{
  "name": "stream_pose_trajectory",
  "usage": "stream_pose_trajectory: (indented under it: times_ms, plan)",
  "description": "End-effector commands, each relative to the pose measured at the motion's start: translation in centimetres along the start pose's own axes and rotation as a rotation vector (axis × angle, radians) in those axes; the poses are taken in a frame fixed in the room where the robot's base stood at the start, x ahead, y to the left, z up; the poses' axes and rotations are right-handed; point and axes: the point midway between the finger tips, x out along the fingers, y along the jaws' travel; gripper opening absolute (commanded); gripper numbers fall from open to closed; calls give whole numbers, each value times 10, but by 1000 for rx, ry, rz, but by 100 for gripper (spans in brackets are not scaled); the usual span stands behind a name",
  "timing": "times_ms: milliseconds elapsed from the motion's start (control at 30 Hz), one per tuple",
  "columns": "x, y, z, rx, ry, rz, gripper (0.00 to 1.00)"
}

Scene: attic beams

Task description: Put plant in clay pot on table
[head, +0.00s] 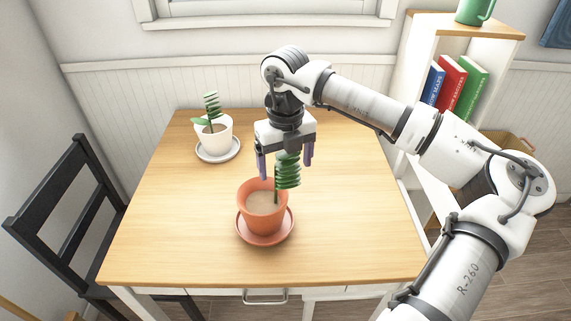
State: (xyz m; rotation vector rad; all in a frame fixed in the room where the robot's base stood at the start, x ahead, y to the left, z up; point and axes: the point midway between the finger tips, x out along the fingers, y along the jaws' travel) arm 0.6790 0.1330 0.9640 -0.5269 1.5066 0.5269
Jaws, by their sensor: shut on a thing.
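The clay pot (258,222) is orange and stands upright on a clay saucer (244,236) near the middle of the table (335,225). Light brown soil shows inside it. My gripper (285,168) is just above the pot's back right rim, pointing down, with its purple fingers on either side of a green spiral-leaved plant (288,172). It is shut on this plant. I cannot tell whether the stem touches the soil. The plant's top is hidden by my gripper.
A white pot (214,142) with a similar green plant (211,108) stands on a white saucer at the table's back left. A black chair (70,200) is at the left. A shelf (470,25) with books stands behind right. The table's front and right are clear.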

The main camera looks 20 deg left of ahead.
Motion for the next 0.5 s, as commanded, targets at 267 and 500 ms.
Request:
stream_pose_trajectory:
  times_ms: [267, 500]
  plan:
    - [14, 0, 0, 1, -3, 0, 13]
    - [18, 0, 0, 0, -3, 0, 13]
